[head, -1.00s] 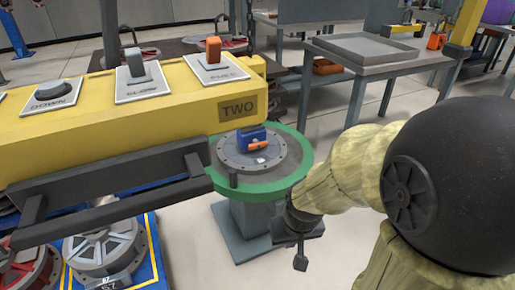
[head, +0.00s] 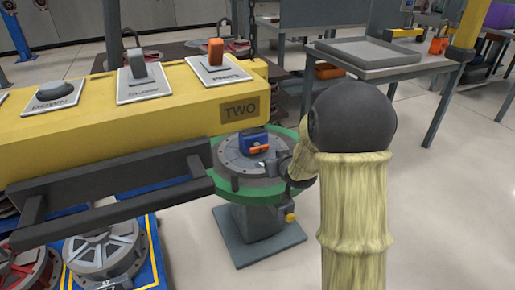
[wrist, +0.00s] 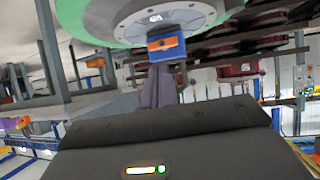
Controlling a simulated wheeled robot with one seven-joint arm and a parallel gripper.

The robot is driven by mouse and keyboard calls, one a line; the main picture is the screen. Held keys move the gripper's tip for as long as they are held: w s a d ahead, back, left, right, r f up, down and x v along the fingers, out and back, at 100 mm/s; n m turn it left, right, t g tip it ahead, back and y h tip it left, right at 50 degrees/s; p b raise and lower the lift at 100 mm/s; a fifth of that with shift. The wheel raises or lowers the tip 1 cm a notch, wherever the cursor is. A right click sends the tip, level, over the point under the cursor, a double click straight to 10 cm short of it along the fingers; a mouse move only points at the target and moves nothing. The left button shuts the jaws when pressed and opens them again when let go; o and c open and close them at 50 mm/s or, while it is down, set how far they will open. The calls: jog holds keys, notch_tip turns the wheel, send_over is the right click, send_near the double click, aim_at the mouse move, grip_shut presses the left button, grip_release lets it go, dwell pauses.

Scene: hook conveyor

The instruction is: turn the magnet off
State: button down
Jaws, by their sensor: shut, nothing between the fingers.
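A blue block with an orange bar on its front (head: 253,141), which looks like the magnet with its switch, sits on a round grey plate (head: 232,160). The block also shows in the wrist view (wrist: 166,47), with the orange bar on the face towards the camera. My gripper (head: 268,166) is at the right front edge of the plate, just to the right of and below the block. In the wrist view my gripper's fingers (wrist: 159,85) are together and empty, pointing at the block. I cannot tell whether they touch it.
A green ring (head: 230,188) on a grey pedestal surrounds the plate. A yellow control beam marked TWO (head: 150,115), with several switches on top, hangs close on the left. A grey table with a tray (head: 368,52) stands behind. The floor at right is clear.

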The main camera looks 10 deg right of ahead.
jog(key=w+a+r+n+t+y, duration=0.1)
jog(key=w+t+y, duration=0.1)
jog(key=w, duration=0.4)
jog(key=shift+w+t, duration=0.25)
jog(key=shift+t, duration=0.15)
jog(key=b, duration=0.3)
send_over(260, 149)
jog(key=s+a, duration=0.1)
jog(key=s, duration=0.2)
notch_tip(260, 149, down, 3)
jog(key=f+b, duration=0.1)
jog(key=w+f+b, duration=0.1)
jog(key=f, duration=0.1)
jog(key=shift+a, duration=0.2)
jog(key=shift+f+b, duration=0.25)
jog(key=shift+b, duration=0.15)
